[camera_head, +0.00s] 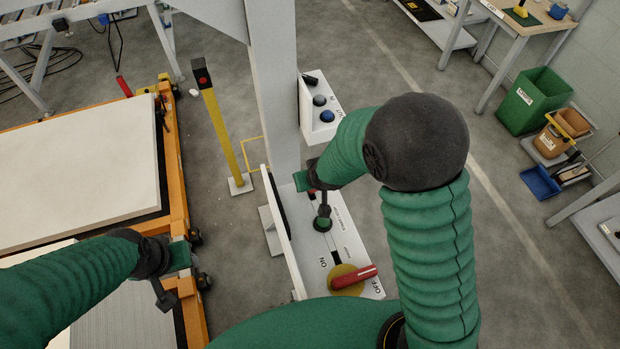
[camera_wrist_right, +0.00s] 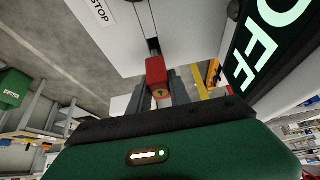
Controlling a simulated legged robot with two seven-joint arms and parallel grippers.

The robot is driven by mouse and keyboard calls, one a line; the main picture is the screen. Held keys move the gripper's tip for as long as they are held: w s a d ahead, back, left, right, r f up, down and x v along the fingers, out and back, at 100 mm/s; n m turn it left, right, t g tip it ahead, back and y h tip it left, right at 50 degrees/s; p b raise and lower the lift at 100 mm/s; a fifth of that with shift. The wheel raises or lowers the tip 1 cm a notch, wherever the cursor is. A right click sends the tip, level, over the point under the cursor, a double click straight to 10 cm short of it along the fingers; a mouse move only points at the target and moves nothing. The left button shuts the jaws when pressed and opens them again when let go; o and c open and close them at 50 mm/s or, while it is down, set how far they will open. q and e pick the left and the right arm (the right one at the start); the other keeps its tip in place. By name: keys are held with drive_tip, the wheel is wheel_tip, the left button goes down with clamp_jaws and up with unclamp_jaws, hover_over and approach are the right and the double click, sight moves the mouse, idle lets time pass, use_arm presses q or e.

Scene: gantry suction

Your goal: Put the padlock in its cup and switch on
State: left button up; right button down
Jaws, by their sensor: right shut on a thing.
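The padlock (camera_wrist_right: 157,72) is a red block with a brass-coloured end. It sits between the fingers of my right gripper (camera_wrist_right: 160,98), which is shut on it. In the head view my right gripper (camera_head: 318,190) is over the white panel, with the padlock mostly hidden. A small dark round piece with green (camera_head: 323,224) shows just below it; I cannot tell whether this is the cup. The red-handled switch (camera_head: 354,278) on a yellow disc lies nearer me, its handle pointing right towards OFF. My left gripper (camera_head: 168,280) is beside the orange frame, its jaws unclear.
A dark board (camera_head: 279,205) stands along the panel's left side; it reads OFF in the right wrist view (camera_wrist_right: 268,38). A box with a blue button (camera_head: 327,116) and a grey column (camera_head: 275,80) stand behind. A yellow post (camera_head: 222,135) is left. A white slab (camera_head: 80,180) lies far left.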

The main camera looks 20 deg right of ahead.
drive_tip(key=shift+p+v, duration=0.75)
drive_tip(key=shift+v, duration=0.2)
drive_tip(key=shift+w, duration=0.1)
idle(0.8)
drive_tip(key=shift+f, duration=0.15)
drive_tip(key=shift+f+b, duration=0.35)
drive_tip(key=shift+f+b, duration=1.5)
drive_tip(key=shift+f, duration=0.35)
drive_tip(key=c, duration=1.1)
unclamp_jaws()
